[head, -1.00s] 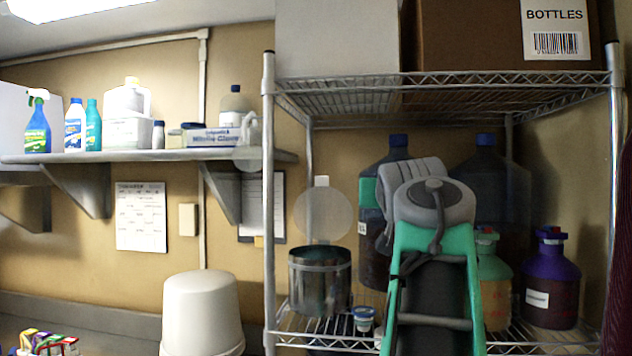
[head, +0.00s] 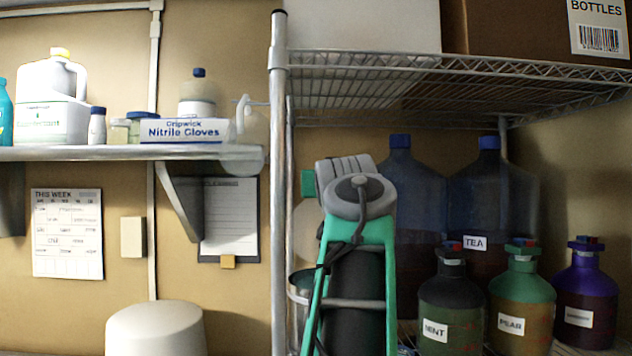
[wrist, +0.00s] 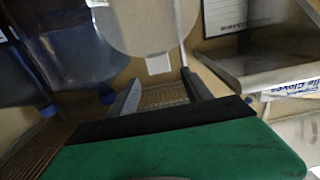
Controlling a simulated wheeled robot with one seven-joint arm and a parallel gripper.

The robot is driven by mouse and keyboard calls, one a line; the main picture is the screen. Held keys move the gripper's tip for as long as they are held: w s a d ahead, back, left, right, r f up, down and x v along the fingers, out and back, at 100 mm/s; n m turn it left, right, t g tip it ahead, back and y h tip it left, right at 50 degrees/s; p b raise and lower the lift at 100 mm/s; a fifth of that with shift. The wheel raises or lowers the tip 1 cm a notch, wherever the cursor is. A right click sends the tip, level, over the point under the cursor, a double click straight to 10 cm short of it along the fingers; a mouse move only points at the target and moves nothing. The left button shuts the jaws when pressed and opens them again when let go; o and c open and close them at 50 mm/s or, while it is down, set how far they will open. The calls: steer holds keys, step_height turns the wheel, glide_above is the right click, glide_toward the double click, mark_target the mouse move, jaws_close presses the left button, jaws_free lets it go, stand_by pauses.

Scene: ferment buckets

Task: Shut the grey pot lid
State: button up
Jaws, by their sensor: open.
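The metal pot (head: 298,292) stands on the wire shelf in the head view, and my arm covers most of it. Its round pale-grey lid (head: 306,232) stands raised above the pot, with only its left edge showing beside my arm. In the wrist view, which is turned over, the lid (wrist: 138,25) is a large pale disc with a white tab (wrist: 158,65) on its rim. My gripper (wrist: 160,88) is open, its two grey fingers apart, with the tab seen between and beyond them. I see no contact. In the head view my fingers are hidden behind my arm.
Several bottles, including a dark one (head: 450,308), a green-topped one (head: 522,305) and a purple one (head: 585,300), stand right of my arm. Large blue jugs (head: 405,185) are behind. A shelf post (head: 279,180) is left of the pot; a wall shelf (head: 130,152) is further left.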

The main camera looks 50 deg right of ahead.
steer(key=p+x, duration=0.1)
steer(key=x, duration=0.5)
steer(key=shift+p, duration=0.4)
steer(key=shift+a, duration=0.1)
steer(key=shift+s, duration=0.1)
jaws_close()
steer(key=shift+f, duration=0.1)
stand_by(0.5)
